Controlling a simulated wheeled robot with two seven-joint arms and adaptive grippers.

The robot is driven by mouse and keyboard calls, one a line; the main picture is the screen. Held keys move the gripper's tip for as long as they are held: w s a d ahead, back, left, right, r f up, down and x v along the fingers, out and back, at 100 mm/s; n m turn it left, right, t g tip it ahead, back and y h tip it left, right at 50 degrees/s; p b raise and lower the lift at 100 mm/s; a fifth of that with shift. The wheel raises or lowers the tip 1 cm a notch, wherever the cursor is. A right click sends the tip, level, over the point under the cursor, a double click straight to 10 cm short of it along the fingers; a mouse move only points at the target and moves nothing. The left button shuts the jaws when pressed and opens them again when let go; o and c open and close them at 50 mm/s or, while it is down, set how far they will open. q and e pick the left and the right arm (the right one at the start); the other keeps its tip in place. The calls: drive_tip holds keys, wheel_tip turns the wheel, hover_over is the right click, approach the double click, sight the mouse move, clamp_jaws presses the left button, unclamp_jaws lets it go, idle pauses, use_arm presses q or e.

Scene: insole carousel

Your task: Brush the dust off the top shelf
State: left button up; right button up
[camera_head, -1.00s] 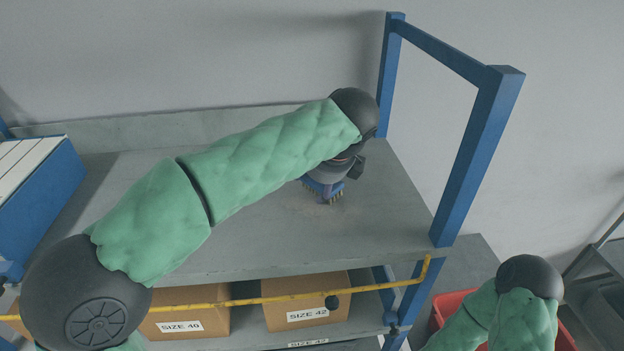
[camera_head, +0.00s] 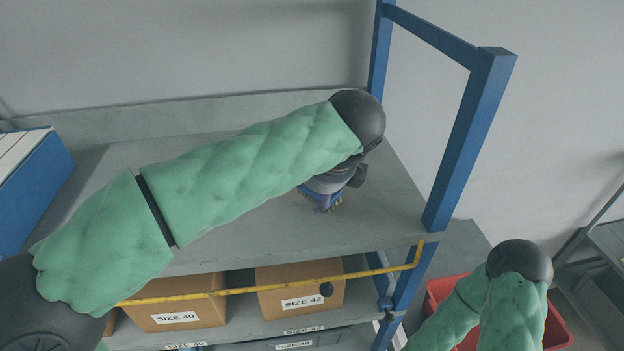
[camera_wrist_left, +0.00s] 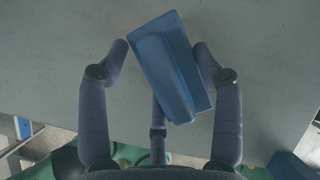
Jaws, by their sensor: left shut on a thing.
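My left arm reaches over the grey top shelf (camera_head: 270,235) from the left. My left gripper (camera_head: 325,192), largely hidden below the wrist in the head view, points down near the shelf's right part. It is shut on a blue brush (camera_head: 320,204), whose pale bristles are at or just above the shelf surface; contact is unclear. In the left wrist view the blue brush block (camera_wrist_left: 168,65) sits tilted between the dark fingers (camera_wrist_left: 163,48). Dust is not clearly visible. My right arm shows at the lower right; its gripper is out of sight.
Blue posts (camera_head: 468,140) frame the shelf's right end. A blue box (camera_head: 35,190) stands at the left. A yellow bar (camera_head: 230,291) crosses in front of cardboard boxes (camera_head: 300,275) on the lower shelf. A red bin (camera_head: 556,335) is at the lower right.

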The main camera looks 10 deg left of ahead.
use_arm(q)
drive_tip(key=shift+s+d, duration=0.15)
drive_tip(key=shift+s, duration=0.4)
drive_tip(key=shift+s+d, duration=0.15)
drive_tip(key=shift+s, duration=0.4)
